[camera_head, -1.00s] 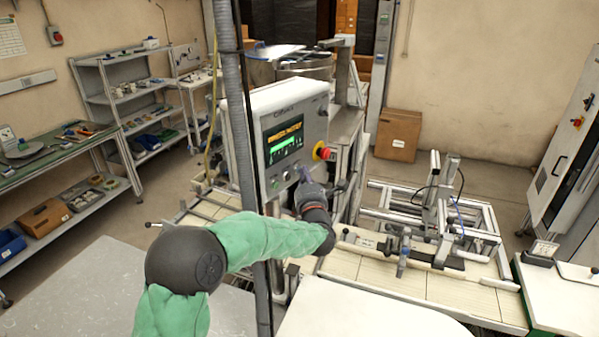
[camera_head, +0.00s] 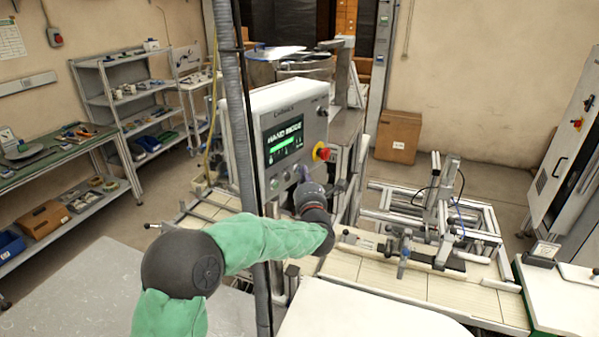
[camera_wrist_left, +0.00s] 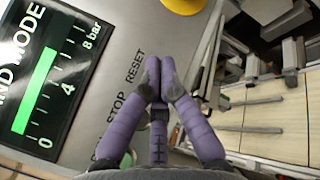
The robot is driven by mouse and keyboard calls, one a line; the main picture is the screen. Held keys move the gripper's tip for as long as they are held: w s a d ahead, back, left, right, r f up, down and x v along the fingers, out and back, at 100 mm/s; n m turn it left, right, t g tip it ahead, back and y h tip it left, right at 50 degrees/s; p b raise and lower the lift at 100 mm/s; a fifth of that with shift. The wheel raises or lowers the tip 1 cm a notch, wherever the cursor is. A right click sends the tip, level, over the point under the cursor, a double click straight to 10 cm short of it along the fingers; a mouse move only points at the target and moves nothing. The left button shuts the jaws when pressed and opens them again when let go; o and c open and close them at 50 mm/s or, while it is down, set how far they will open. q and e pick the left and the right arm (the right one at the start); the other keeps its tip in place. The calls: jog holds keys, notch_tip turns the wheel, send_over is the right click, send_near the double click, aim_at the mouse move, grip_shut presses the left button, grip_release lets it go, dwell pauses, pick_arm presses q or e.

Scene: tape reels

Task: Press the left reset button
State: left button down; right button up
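The grey control box (camera_head: 300,106) has a screen (camera_head: 284,140) reading HAND MODE with a green bar; the screen also shows in the left wrist view (camera_wrist_left: 50,75). The RESET label (camera_wrist_left: 135,65) and STOP label (camera_wrist_left: 115,107) are printed beside it. My left gripper (camera_head: 304,176) is at the lower right of the panel face. In the wrist view its purple fingers (camera_wrist_left: 160,77) are together and empty, with tips beside the RESET label. The fingers hide the reset button, so contact cannot be told. My right gripper is not in view.
A red emergency knob with a yellow collar (camera_head: 322,152) sits just above my left gripper. A grey vertical post with a hose (camera_head: 235,110) stands in front of the panel's left side. A metal rail fixture (camera_head: 440,220) stands on the right.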

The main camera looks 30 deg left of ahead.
pick_arm(q)
jog(key=shift+d+b, duration=0.45)
jog(key=shift+d, duration=0.25)
jog(key=d+b, duration=0.2)
jog(key=d, duration=0.3)
jog(key=shift+s, duration=0.2)
dwell(0.8)
